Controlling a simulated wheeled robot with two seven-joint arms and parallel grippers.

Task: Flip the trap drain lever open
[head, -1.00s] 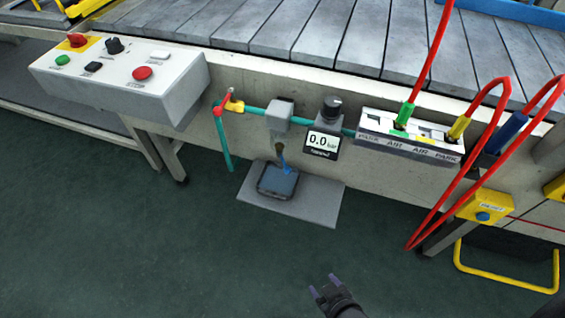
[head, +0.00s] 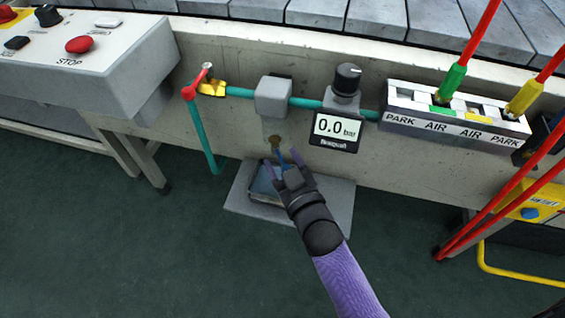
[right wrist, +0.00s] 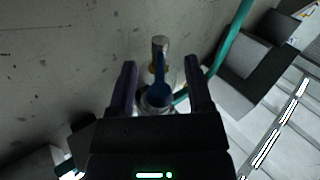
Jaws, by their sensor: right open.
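The blue trap drain lever (head: 283,157) hangs below a grey filter trap (head: 273,97) on the teal air line. In the right wrist view the blue lever (right wrist: 160,90) lies between the two fingers, with a brass and grey fitting behind it. My right gripper (head: 283,159) is open, with its fingers on either side of the lever; I cannot tell whether they touch it. The gripper also shows in the right wrist view (right wrist: 164,80). It partly hides the dark tray (head: 262,183) below the trap. My left gripper is not in view.
A gauge (head: 335,129) reading 0.0 bar sits right of the trap. A red-handled valve (head: 197,82) is to the left. A PARK/AIR manifold (head: 455,118) with red hoses stands at right. A grey plate (head: 335,200) lies under the tray.

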